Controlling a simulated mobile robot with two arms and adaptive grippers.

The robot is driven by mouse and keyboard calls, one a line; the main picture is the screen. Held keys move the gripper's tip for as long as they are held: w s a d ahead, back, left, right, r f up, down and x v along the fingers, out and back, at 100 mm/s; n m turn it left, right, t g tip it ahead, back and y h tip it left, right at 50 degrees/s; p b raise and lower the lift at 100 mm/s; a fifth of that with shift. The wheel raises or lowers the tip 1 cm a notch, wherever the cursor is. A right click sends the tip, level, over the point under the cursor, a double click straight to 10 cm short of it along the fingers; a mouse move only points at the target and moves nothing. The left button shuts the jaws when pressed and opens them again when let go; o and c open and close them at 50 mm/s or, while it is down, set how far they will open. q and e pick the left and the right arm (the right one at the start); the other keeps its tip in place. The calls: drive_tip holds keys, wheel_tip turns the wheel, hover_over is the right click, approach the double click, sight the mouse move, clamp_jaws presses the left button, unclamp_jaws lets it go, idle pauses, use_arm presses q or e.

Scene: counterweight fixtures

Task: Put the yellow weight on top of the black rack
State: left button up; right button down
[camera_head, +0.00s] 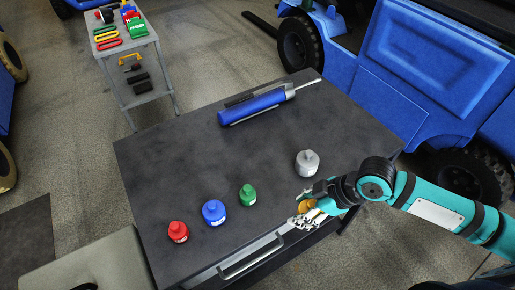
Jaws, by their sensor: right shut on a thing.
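The yellow weight (308,204) is mostly hidden in the fingers of my right gripper (305,208), which is shut on it. That gripper is at the right part of the front edge of a dark-topped table (175,165), by the grey weight. I cannot tell whether the yellow weight touches the table. I cannot make out a separate black rack for certain; the dark table may be it. My left gripper is not in view.
Red (178,232), blue (213,212), green (247,195) and grey (307,163) weights stand on the table. A blue cylinder tool (255,105) lies at the back. The middle is clear. A grey cart (140,96) and blue vehicle (425,70) stand behind.

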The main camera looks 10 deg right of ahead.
drive_tip(key=w, duration=0.2)
drive_tip(key=w+a+p, duration=0.1)
drive_tip(key=w, duration=0.2)
drive_tip(key=shift+w+a, duration=0.2)
drive_tip(key=shift+w, duration=0.15)
drive_tip(key=w, duration=0.2)
drive_tip(key=w+a+p, duration=0.1)
drive_tip(key=w, duration=0.2)
drive_tip(key=w+a+p, duration=0.1)
drive_tip(key=w, duration=0.2)
drive_tip(key=shift+a+f, duration=0.25)
drive_tip(key=shift+f, duration=0.15)
drive_tip(key=shift+w+a+f, duration=0.1)
drive_tip(key=shift+w+f, duration=0.1)
drive_tip(key=shift+w, duration=0.25)
wheel_tip(320, 180, down, 2)
drive_tip(key=shift+f+p, duration=0.2)
drive_tip(key=shift+p, duration=0.6)
drive_tip(key=shift+f, duration=0.55)
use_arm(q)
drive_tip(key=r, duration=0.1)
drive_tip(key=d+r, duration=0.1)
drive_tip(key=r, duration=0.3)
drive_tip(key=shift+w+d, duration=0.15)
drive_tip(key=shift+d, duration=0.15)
use_arm(e)
drive_tip(key=shift+c, duration=2.1)
unclamp_jaws()
drive_tip(key=shift+s+f, duration=0.15)
